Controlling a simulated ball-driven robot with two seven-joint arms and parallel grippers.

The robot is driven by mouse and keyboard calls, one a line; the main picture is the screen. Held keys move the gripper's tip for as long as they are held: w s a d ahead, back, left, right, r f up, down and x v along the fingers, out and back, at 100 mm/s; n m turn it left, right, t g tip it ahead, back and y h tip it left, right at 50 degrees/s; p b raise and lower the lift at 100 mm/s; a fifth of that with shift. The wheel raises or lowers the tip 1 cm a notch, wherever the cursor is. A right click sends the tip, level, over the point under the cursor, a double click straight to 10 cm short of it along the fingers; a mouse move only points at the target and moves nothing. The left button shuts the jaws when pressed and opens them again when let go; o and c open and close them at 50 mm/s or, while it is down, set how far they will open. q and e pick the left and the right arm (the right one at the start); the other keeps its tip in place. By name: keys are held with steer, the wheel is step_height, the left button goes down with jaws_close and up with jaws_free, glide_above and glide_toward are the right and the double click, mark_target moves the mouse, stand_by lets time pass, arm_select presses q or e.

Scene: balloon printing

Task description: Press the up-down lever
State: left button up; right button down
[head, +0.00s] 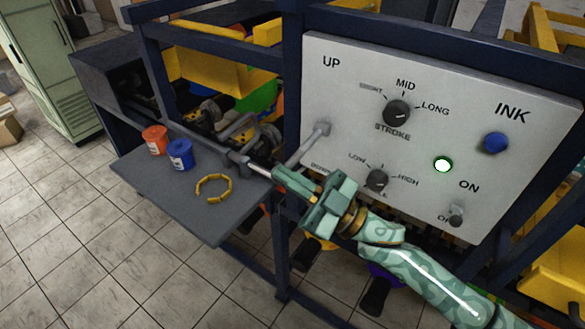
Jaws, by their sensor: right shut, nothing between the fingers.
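The up-down lever (308,146) is a grey rod at the left of the white control panel (350,75), below the word UP and above a partly covered lower label. It slants down and left from its mount. My right gripper (277,174), pale green, comes in from the lower right, and its fingers are shut and empty. The fingertips are close to the lever's lower end; I cannot tell whether they touch it. My left gripper is not in view.
The panel also has a stroke knob (397,112), a lower knob (377,180), a lit green-white lamp (443,165), a blue ink button (495,142) and an on-off switch (457,215). A grey shelf (215,225) at left bears a red can (155,140), a blue can (180,155) and a yellow ring (226,190).

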step_height(320, 180, down, 8)
steer(key=w+d+n+g+b, duration=0.1)
steer(key=n+g+b, duration=0.1)
steer(key=n+b, duration=0.2)
steer(key=shift+w+r+b, duration=0.25)
steer(key=shift+w+b, duration=0.05)
steer(key=shift+b, duration=0.1)
steer(key=shift+d+f, duration=0.1)
steer(key=shift+d, duration=0.05)
steer(key=b+v, duration=0.3)
steer(key=v, duration=1.3)
steer(key=shift+w+d, duration=0.1)
steer(key=shift+w, duration=0.05)
